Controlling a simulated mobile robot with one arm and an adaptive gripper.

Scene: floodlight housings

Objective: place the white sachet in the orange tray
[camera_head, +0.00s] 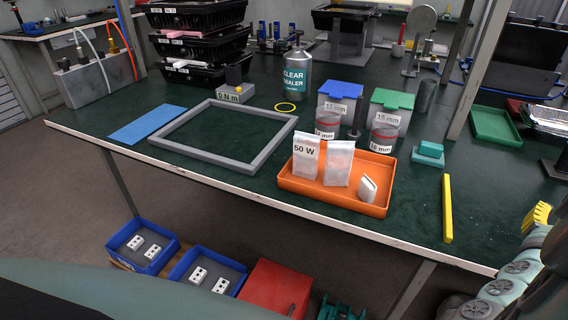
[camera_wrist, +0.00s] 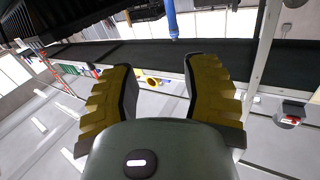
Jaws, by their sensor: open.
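The orange tray (camera_head: 330,194) lies near the front edge of the dark green table. A white sachet labelled "50 W" (camera_head: 305,160) and a plain whitish sachet (camera_head: 339,164) stand upright in it, side by side. A small white block (camera_head: 368,189) leans at the tray's right end. I cannot tell which sachet is the task's. My gripper (camera_wrist: 160,90) is open and empty in the wrist view, its yellow fingers wide apart. The wrist view shows neither sachet nor tray.
A grey frame (camera_head: 222,137) and blue mat (camera_head: 147,125) lie left of the tray. Labelled tins (camera_head: 383,138) and lidded containers (camera_head: 341,96) stand behind it. A teal block (camera_head: 428,153) and yellow bar (camera_head: 447,208) lie to its right. An upright post (camera_head: 477,70) rises farther right.

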